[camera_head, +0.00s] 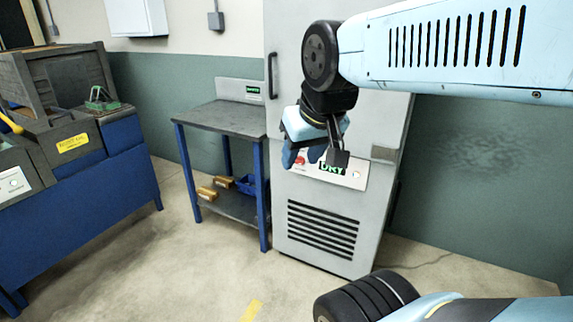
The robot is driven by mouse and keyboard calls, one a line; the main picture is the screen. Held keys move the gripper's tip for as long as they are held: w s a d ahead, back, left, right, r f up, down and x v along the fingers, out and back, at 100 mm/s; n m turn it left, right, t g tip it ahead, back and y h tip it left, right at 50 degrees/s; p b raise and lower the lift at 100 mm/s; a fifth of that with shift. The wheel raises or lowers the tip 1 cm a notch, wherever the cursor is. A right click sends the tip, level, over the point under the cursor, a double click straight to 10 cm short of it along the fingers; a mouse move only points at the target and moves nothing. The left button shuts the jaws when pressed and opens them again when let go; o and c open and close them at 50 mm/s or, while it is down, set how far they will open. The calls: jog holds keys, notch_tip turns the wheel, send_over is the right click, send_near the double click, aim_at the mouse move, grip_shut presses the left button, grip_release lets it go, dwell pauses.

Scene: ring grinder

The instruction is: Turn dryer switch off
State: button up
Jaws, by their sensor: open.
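The dryer (317,255) is a tall grey cabinet with a vent grille low on its front. Its control panel (345,182) carries a red part (300,161) at the left, a green-lit "DRY" label (333,168) and a small pale round part (356,174) at the right. My gripper (318,155) is in front of the panel's left and upper part, open and empty, with its fingers pointing down. It hides part of the panel, including part of the label. I cannot tell which part is the switch, or whether the gripper touches the panel.
A blue-legged side table (221,118) stands left of the dryer, with yellow-brown blocks (207,193) and a blue bin (247,185) on its lower shelf. A blue machine bench (90,185) is at the left. The floor (190,265) in front is clear.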

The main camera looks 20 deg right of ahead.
jog(key=w+f+m+t, duration=0.1)
jog(key=w+m+t, duration=0.3)
jog(key=w, duration=1.4)
jog(key=w+f+m+t, duration=0.2)
jog(key=w+m, duration=0.4)
jog(key=w, duration=1.2)
jog(key=w+d+f+m+t+h, duration=0.2)
jog(key=w+d+f+m+h, duration=0.3)
jog(key=w+f, duration=0.7)
jog(key=m+g+h, duration=0.3)
jog(key=m+h, duration=0.6)
jog(key=m, duration=0.4)
send_near(298, 164)
jog(key=x, duration=0.8)
jog(key=shift+w+d, duration=0.2)
jog(key=shift+w, duration=0.05)
grip_shut()
